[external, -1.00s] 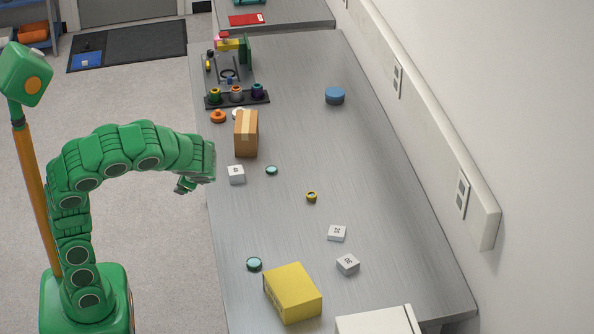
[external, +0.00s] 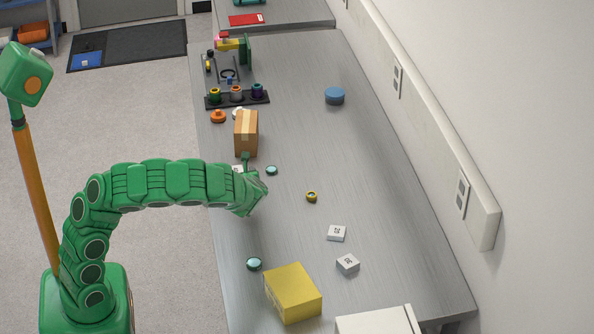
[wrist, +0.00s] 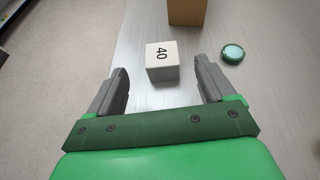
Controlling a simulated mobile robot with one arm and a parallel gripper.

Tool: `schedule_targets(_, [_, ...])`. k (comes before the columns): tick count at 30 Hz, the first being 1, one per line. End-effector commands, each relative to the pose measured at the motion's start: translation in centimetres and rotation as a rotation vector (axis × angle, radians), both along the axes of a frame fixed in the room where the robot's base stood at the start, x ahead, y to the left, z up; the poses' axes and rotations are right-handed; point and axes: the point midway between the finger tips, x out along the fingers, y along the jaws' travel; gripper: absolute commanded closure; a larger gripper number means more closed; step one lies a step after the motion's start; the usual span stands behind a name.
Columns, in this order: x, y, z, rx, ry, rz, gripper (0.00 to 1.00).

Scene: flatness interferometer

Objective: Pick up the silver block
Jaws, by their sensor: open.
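A pale silver-white block (wrist: 162,65) marked 40 sits on the grey bench in the wrist view. It lies ahead of my gripper (wrist: 161,72), between the lines of the two fingers and apart from both. In the external view my gripper (external: 256,171) is over the bench near its left edge. The fingers are open and empty. Two similar pale numbered blocks, one flatter (external: 336,233) and one nearer the front (external: 348,263), lie further right.
A brown box (external: 246,134) stands just beyond the block, and a teal-topped disc (external: 271,170) lies right of it. A yellow box (external: 293,293), another teal disc (external: 254,264) and a small yellow ring (external: 311,197) are on the bench. The bench's middle right is clear.

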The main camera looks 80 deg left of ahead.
Motion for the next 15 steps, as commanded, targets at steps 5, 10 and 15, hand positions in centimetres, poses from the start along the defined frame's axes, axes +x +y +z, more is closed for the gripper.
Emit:
schedule_targets(5, [0.7,0.2,-1.3,-0.001,0.042,-0.036,0.17])
schedule_targets(10, [0.6,1.1,-1.7,0.000,0.046,-0.036,0.17])
schedule_targets(15, [0.5,2.3,-2.2,0.000,0.045,-0.034,0.17])
